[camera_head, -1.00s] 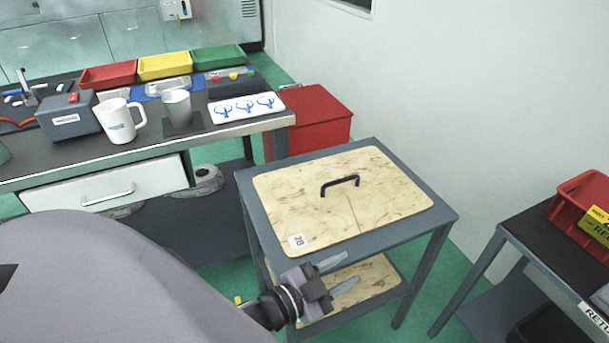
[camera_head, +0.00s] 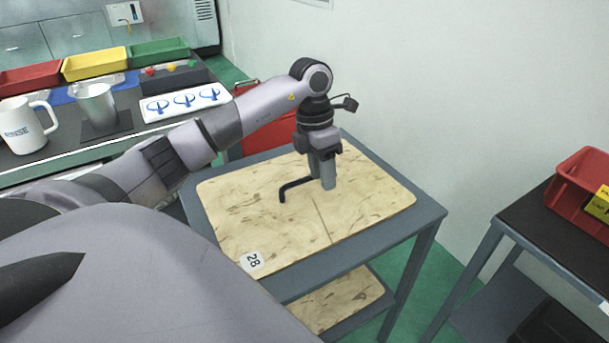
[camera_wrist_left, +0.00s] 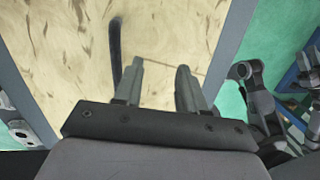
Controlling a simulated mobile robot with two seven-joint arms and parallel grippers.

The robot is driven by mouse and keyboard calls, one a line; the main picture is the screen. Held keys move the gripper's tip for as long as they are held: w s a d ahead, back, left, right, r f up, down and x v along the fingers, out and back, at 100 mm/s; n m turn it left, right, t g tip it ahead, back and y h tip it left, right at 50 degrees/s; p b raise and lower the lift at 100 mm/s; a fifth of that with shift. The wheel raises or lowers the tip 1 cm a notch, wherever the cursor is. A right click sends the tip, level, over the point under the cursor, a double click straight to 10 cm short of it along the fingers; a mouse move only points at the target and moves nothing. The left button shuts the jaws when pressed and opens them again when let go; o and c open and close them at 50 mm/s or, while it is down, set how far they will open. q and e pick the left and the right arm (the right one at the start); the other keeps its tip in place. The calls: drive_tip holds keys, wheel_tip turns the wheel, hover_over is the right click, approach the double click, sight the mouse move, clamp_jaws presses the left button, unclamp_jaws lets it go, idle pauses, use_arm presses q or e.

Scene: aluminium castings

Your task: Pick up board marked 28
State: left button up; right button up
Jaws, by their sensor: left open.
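The board marked 28 (camera_head: 235,215) is pale, mottled wood and lies flat on the top of a grey cart. A white label reading 28 (camera_head: 251,262) is at its near left corner. Its dark bar handle (camera_head: 292,190) stands near the middle, partly hidden by my left gripper (camera_head: 325,182). That gripper points down over the board at the handle's right end. In the left wrist view the gripper (camera_wrist_left: 156,82) is open, with the handle (camera_wrist_left: 115,50) beside the left finger. I cannot see the handle between the fingers. My right gripper is not in view.
The grey cart (camera_head: 345,253) has a lower shelf with another pale board (camera_head: 345,300). A workbench with mugs and coloured trays (camera_head: 95,63) is at the left. A red box (camera_head: 250,148) stands behind the cart. A dark table with a red bin (camera_head: 580,195) is at the right.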

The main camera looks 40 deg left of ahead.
sight(304, 178)
use_arm(q)
drive_tip(key=shift+n+y, duration=0.3)
drive_tip(key=shift+y, duration=0.6)
drive_tip(key=a, duration=0.1)
drive_tip(key=a+r, duration=0.1)
drive_tip(key=a, duration=0.2)
drive_tip(key=shift+w+a+r, duration=0.1)
drive_tip(key=shift+a+r, duration=0.15)
drive_tip(key=shift+a, duration=0.05)
drive_tip(key=shift+a+f, duration=0.2)
drive_tip(key=shift+a, duration=0.1)
drive_tip(key=f+b, duration=0.1)
drive_tip(key=f, duration=0.5)
drive_tip(key=shift+s+f, duration=0.15)
drive_tip(key=shift+s, duration=0.05)
clamp_jaws()
